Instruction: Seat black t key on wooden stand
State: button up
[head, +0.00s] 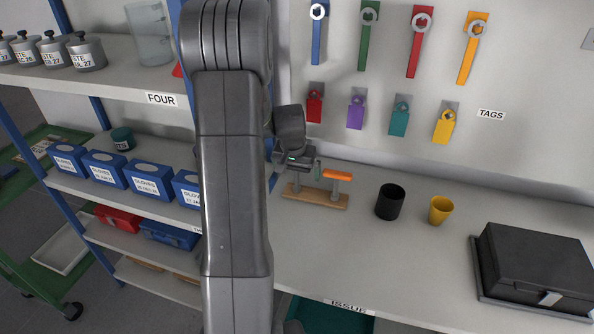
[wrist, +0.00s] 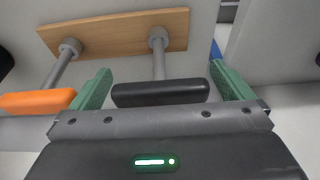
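The black T key (wrist: 160,93) stands on the wooden stand (wrist: 110,32), its grey shaft meeting a round grey collar there. My gripper (wrist: 160,80) is open, with its green fingers on either side of the black handle and a visible gap at each end. In the head view, my gripper (head: 304,166) is over the left end of the wooden stand (head: 318,200) and hides the black handle. An orange T key (wrist: 38,101) stands in the other collar; it also shows in the head view (head: 337,175).
A black cup (head: 390,202) and a yellow cup (head: 440,210) stand right of the stand. A black case (head: 535,262) is farther right. Coloured tags and wrenches hang on the wall behind. The bench front is clear.

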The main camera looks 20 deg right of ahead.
jog(key=shift+r, duration=0.1)
jog(key=b+v, duration=0.1)
jog(key=v, duration=1.2)
jog(key=shift+r, duration=0.3)
jog(key=p+x, duration=0.1)
jog(key=x, duration=1.3)
jog(key=shift+s+a, duration=0.1)
jog(key=shift+r+p, duration=0.25)
jog(key=shift+p, duration=0.05)
